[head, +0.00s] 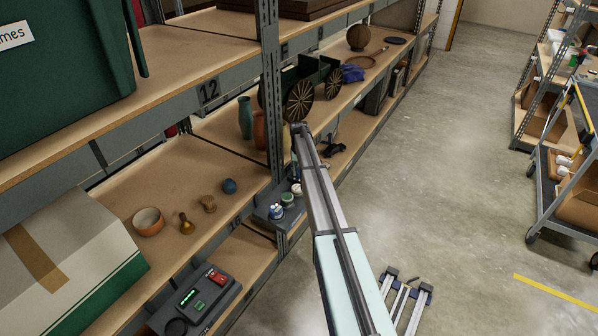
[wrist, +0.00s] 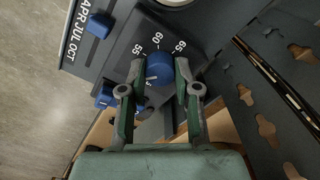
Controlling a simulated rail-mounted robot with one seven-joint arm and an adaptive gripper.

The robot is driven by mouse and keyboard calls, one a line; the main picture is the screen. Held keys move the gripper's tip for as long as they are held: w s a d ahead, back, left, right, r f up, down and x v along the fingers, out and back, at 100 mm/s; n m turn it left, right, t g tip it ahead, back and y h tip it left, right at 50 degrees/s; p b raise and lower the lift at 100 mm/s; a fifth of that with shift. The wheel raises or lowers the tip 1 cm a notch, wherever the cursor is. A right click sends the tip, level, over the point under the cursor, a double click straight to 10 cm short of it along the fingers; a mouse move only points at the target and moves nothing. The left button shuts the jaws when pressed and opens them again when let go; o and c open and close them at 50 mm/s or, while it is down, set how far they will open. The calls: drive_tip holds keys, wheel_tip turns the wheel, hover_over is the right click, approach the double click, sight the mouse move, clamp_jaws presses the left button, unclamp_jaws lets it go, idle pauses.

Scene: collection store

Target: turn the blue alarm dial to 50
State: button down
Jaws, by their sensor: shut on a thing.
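In the wrist view the blue alarm dial (wrist: 160,70) sits on a dark grey panel (wrist: 122,40). The numbers 55, 60 and 65 show around its far side. A short white mark shows on the dial's left part, short of the 55 side; any number there is hidden behind the left finger. My gripper (wrist: 160,82) is shut on the dial, one finger at each side. In the head view a dark unit (head: 265,216) with small blue and green parts stands by the rack post; the gripper itself cannot be made out there.
A blue slider knob (wrist: 100,25) by month letters and another blue knob (wrist: 105,97) are near the left finger. A perforated rack post (wrist: 268,120) stands close on the right. The shelf holds vases (head: 246,118) and a model cart (head: 305,88). The aisle floor is open.

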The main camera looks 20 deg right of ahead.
sight(299, 172)
drive_tip(key=c, duration=0.8)
unclamp_jaws()
drive_tip(key=shift+r, duration=0.1)
wheel_tip(299, 172, up, 12)
drive_tip(key=shift+f, duration=0.1)
